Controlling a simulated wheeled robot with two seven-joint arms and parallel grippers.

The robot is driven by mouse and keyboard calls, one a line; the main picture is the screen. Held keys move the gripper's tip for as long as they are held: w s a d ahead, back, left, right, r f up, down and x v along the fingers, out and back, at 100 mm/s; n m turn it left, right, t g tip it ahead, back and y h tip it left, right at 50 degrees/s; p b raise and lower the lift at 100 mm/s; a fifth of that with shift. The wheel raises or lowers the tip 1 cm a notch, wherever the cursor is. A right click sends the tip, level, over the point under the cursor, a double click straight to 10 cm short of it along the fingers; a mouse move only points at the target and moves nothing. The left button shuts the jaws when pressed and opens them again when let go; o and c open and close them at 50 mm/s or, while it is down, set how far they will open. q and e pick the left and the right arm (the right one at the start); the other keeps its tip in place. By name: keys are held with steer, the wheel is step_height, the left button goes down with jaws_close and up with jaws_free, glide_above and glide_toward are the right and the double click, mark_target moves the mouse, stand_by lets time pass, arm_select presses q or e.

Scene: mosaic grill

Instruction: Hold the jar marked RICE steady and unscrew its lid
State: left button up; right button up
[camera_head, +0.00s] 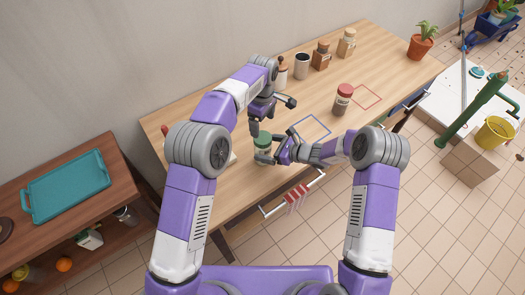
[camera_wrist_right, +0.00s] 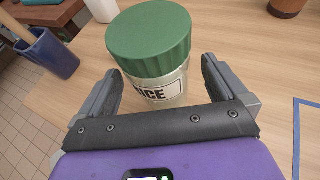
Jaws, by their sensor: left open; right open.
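The RICE jar (camera_head: 262,146) stands upright near the table's front edge. It has a green ribbed lid (camera_wrist_right: 150,32) and a white label (camera_wrist_right: 160,92) whose letters "ICE" show. My right gripper (camera_head: 268,152) is open, with its fingers on either side of the jar body below the lid; the wrist view does not settle whether they touch it. My left gripper (camera_head: 272,114) is open and empty, above and behind the lid, apart from it.
A jar with a dark red lid (camera_head: 343,98) stands to the right, between a blue outline (camera_head: 312,127) and a red outline (camera_head: 367,96). Several containers, including a dark-topped cup (camera_head: 302,66), line the back. A teal tray (camera_head: 66,186) lies on the left cabinet.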

steer(key=shift+x, duration=1.2)
